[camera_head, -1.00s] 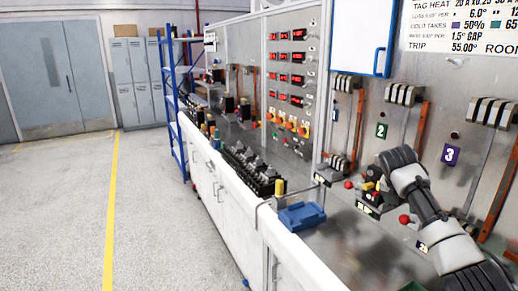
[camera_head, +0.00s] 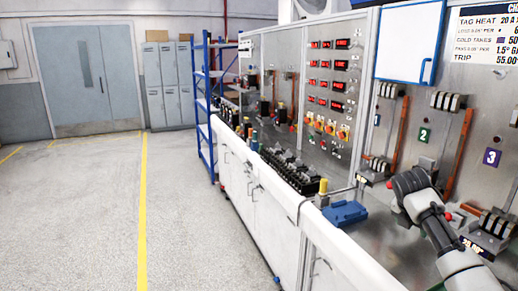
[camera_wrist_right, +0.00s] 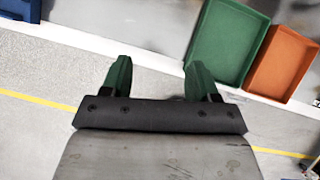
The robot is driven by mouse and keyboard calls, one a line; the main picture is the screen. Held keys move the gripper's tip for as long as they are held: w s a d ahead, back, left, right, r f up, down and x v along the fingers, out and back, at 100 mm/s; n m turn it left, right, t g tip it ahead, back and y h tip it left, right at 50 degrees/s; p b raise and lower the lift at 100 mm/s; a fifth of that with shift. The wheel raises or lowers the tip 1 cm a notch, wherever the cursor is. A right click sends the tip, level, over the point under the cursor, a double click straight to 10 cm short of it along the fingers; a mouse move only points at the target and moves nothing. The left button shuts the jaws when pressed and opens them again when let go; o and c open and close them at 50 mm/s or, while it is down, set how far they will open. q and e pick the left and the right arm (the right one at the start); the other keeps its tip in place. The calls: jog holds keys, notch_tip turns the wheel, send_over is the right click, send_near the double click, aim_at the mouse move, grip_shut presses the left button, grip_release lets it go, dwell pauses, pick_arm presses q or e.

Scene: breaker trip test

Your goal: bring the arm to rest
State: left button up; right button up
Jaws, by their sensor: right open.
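My right arm comes in from the lower right in the head view. Its gripper (camera_head: 408,188) is in front of the test panel, over the bench by station 2, and its fingers are hard to make out there. In the right wrist view the gripper (camera_wrist_right: 160,78) is open, its two fingers wide apart with only floor and bench edge showing between them. It holds nothing. My left gripper is not in view.
The bench carries a blue block (camera_head: 345,212) and a row of black breakers (camera_head: 290,172). The wrist view shows a green tray (camera_wrist_right: 228,45) and an orange tray (camera_wrist_right: 280,62). Open floor (camera_head: 70,215) with a yellow line (camera_head: 142,220) lies left of the bench.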

jog(key=s+a+f+m+y, duration=0.2)
jog(key=s+a+f+m, duration=0.3)
jog(key=s+a+f, duration=0.5)
jog(key=s+a+f+m+y, duration=0.1)
jog(key=s+a+f+m, duration=0.3)
jog(key=s+a+f, duration=0.6)
jog(key=s+m+y, duration=0.2)
jog(key=s+m, duration=1.2)
jog(key=s, duration=0.8)
notch_tip(320, 180, down, 30)
jog(key=s+g+b, duration=0.1)
jog(key=s+b, duration=0.1)
jog(key=s, duration=0.1)
pick_arm(q)
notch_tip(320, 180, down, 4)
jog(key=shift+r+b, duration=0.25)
jog(key=shift+b, duration=0.55)
pick_arm(e)
jog(key=s+d+f+g, duration=0.1)
jog(key=s+d+f, duration=0.1)
jog(key=s+f, duration=1.3)
jog(key=shift+d+f, duration=0.15)
